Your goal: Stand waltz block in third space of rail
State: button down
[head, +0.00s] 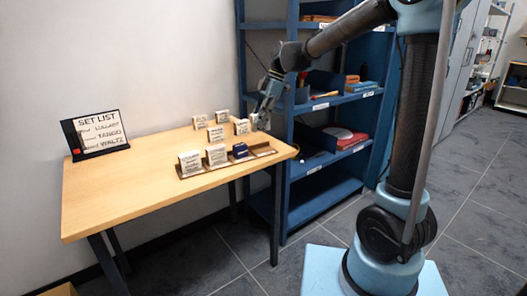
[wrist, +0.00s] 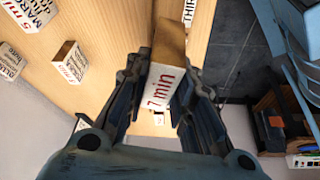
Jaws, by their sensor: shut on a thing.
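My gripper (head: 262,103) is shut on a block (wrist: 163,88) above the table's back right part. The block has a tan side and a white face lettered "7 min" in red. Its title face is hidden, so I cannot read whether it says waltz. The held block also shows in the head view (head: 254,121). The brown rail (head: 264,151) lies along the table's front right edge. Two white lettered blocks, a left one (head: 190,162) and a right one (head: 217,154), stand on it.
Several loose lettered blocks stand behind the rail, including one (head: 242,127) near my gripper. The set list sign (head: 97,133) reads Lullaby, Tango, Waltz. The table's (head: 120,190) left and front are clear. A blue shelf unit (head: 297,130) stands close on the right.

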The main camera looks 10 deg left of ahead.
jog(key=shift+w+d, duration=0.3)
jog(key=shift+d, duration=0.15)
jog(key=n, duration=0.2)
jog(key=shift+r+n+g+h, duration=0.3)
jog(key=shift+r+n+h, duration=0.1)
jog(key=shift+f, duration=0.15)
send_over(263, 150)
jog(key=shift+n, duration=0.3)
jog(key=shift+s+d+f, duration=0.1)
jog(key=shift+s+f, duration=0.05)
jog(key=shift+f, duration=4.65)
jog(key=c, duration=1.4)
grip_release()
jog(key=shift+o, duration=0.2)
jog(key=v, duration=1.2)
